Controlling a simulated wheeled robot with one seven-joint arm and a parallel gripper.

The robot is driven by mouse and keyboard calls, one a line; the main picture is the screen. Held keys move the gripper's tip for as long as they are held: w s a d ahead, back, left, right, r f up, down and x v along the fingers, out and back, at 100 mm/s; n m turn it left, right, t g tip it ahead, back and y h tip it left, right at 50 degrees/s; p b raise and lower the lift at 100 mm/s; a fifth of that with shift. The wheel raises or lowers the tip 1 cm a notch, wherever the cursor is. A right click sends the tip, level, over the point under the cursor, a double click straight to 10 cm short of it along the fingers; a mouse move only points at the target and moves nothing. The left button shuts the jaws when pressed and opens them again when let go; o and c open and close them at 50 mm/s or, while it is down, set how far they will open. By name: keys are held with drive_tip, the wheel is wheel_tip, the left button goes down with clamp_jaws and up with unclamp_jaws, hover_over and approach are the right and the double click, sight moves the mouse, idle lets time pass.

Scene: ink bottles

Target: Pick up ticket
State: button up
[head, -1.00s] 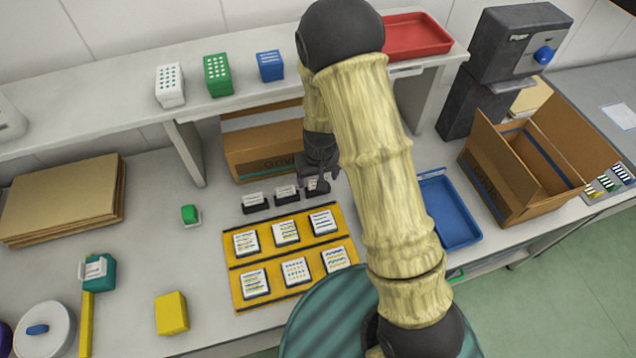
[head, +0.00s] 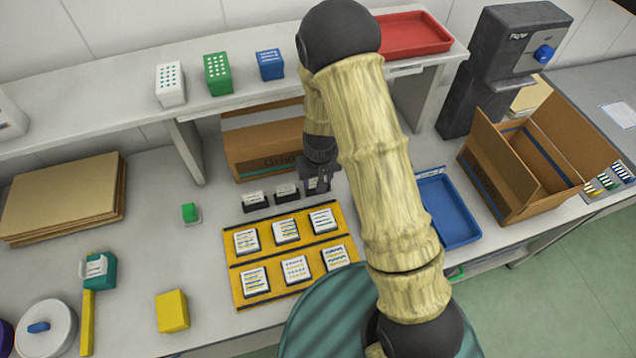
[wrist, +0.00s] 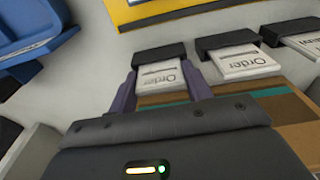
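White tickets marked "Order" stand in a row of small black holders behind the yellow board. The left ticket (head: 254,195) and the middle ticket (head: 286,188) are clear of my gripper. My gripper (head: 316,188) is down at the right end of the row and mostly hides the ticket there. In the wrist view its fingers (wrist: 160,84) stand on both sides of that ticket (wrist: 163,76), close to its edges; no firm grip shows. The ticket is upright at its black holder (wrist: 160,53). The neighbouring ticket (wrist: 245,62) stands beside it.
A yellow board (head: 285,239) with several white cards lies in front of the row. A cardboard box (head: 265,151) stands close behind it. A blue tray (head: 452,213) lies right of my arm, and an open carton (head: 505,210) stands beyond. A shelf (head: 235,98) runs above the back.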

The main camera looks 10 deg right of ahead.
wheel_tip(320, 180, up, 10)
drive_tip(key=shift+b, duration=0.5)
idle(0.3)
drive_tip(key=shift+d+f, duration=0.1)
idle(0.4)
